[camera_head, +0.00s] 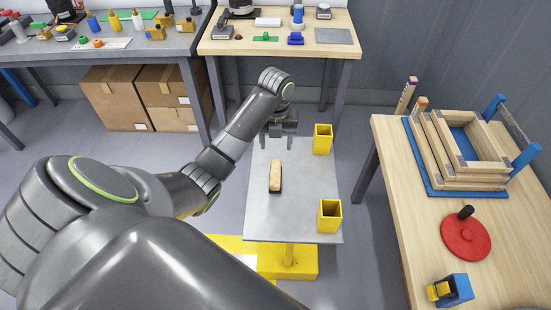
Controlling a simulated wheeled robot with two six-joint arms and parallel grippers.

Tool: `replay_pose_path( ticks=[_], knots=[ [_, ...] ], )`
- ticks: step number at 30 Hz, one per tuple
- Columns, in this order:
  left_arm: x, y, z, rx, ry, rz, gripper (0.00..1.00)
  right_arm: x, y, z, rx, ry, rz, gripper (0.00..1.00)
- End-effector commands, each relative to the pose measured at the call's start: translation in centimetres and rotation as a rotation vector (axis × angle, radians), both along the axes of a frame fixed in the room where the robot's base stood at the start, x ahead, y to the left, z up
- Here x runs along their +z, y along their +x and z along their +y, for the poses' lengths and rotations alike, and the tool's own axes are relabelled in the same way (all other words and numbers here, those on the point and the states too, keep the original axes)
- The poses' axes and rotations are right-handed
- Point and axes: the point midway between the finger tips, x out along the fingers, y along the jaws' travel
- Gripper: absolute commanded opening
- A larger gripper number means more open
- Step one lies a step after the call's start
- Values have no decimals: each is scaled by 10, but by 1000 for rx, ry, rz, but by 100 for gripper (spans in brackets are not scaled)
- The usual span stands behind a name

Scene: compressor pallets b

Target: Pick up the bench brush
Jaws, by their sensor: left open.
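The bench brush (275,177) lies on the grey top of a small yellow-based stand (300,185). It has a light wooden back and a dark lower edge, and its long side runs away from me. My left arm reaches in from the left. My left gripper (279,146) is open over the far end of the stand, beyond the brush, and points down. It appears apart from the brush, with nothing between its fingers. My right gripper is not in view.
Two yellow open-topped boxes (322,140) (329,215) stand along the stand's right edge. A wooden table (395,150) at right holds stacked wooden frames (465,150) and a red disc (466,238). Benches with tools and cardboard boxes (125,97) are at the back.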

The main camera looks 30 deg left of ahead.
Motion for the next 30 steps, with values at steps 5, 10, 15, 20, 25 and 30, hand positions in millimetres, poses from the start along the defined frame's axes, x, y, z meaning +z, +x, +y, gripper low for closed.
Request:
replay_pose_path(
  ticks=[5, 10, 15, 20, 25, 30],
  knots=[
    [-27, 0, 0, 1, 1, -1, 56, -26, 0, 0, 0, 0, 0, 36],
    [-45, 0, 0, 2, 0, -1, 56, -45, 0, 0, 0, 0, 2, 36],
    [-64, 0, 0, 2, 0, -1, 56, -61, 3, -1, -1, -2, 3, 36],
    [-81, 0, 0, 2, 0, -1, 56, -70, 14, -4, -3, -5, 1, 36],
    [-96, 0, 0, 2, 0, -1, 56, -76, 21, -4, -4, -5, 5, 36],
    [-101, 0, 0, 2, 0, -1, 56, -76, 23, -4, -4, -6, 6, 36]
  ],
)
